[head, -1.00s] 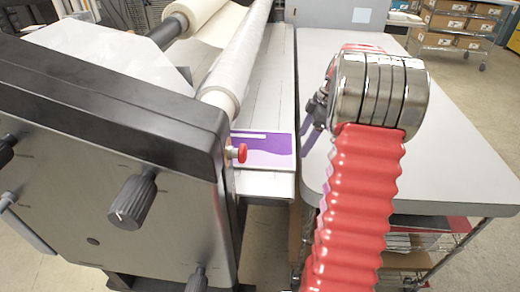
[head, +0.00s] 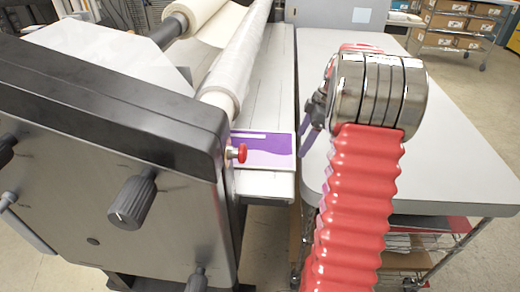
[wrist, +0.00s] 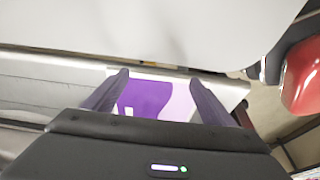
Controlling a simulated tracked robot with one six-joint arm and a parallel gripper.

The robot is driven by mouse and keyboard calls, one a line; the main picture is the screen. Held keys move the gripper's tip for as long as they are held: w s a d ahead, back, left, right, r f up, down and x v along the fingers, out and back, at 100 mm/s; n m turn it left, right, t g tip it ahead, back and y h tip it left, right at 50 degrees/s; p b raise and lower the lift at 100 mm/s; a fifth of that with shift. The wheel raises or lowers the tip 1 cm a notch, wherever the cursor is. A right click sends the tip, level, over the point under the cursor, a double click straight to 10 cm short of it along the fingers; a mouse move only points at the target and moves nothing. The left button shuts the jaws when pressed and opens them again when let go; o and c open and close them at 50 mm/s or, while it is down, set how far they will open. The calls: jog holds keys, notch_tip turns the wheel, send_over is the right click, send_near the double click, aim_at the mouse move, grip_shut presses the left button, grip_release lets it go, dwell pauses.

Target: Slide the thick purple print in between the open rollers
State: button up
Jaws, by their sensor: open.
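The purple print (head: 268,155), with white and pale lilac areas, lies flat on the laminator's light feed bed (head: 264,186), beside the near end of the film-wrapped roller (head: 232,75). The laminator's black side housing (head: 115,95) hides part of the print and the gap between the rollers. In the wrist view the print (wrist: 148,98) shows between the two fingers of my gripper (wrist: 160,77), which are apart and hold nothing visible. In the head view my gripper is mostly hidden behind my wrist, with a finger (head: 310,137) just right of the print.
A grey worktable (head: 440,150) stands right of the feed bed, with a narrow gap between them. A red knob (head: 240,153) sticks out from the housing close to the print. A rack of cardboard boxes (head: 455,25) stands far back. The tabletop is mostly clear.

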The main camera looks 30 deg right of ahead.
jog(key=shift+w+a, duration=0.4)
jog(key=shift+a, duration=0.2)
jog(key=shift+f, duration=1.1)
dwell(1.4)
